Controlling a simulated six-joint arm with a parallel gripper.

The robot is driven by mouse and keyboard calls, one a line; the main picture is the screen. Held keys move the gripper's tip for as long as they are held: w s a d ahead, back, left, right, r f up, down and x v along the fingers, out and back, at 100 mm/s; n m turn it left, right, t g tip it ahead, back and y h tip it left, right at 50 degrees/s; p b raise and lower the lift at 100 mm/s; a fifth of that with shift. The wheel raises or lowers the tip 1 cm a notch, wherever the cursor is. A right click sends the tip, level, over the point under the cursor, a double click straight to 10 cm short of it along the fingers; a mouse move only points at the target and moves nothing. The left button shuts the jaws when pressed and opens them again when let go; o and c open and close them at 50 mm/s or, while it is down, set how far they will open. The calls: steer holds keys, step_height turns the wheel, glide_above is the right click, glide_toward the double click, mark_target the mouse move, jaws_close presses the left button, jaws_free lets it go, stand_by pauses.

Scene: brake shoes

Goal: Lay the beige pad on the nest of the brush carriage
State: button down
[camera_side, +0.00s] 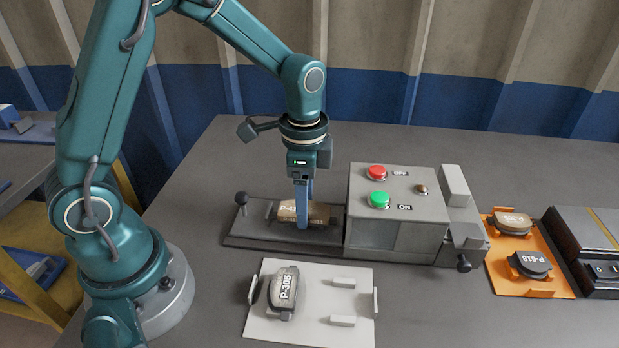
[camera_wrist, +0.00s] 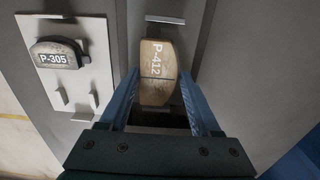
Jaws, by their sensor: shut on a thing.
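The beige pad (camera_side: 316,212), marked P-412, is at the brush carriage (camera_side: 258,236), left of the grey machine box. My gripper (camera_side: 303,225) is shut on the pad, with one blue finger in front of it in the side view. In the wrist view the pad (camera_wrist: 157,75) lies between the two blue fingers (camera_wrist: 158,98), its label facing the camera. The pad looks level and low over the carriage. I cannot tell whether it touches the nest, which the pad and fingers mostly hide.
The grey machine box (camera_side: 398,205) with red and green buttons stands right of my gripper. A white tray (camera_side: 310,335) in front holds grey pad P-305 (camera_side: 284,290). An orange tray (camera_side: 507,283) at the right holds two pads. The table behind the carriage is clear.

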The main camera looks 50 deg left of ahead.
steer(key=shift+f, duration=0.1)
jaws_free()
steer(key=shift+r, duration=2.55)
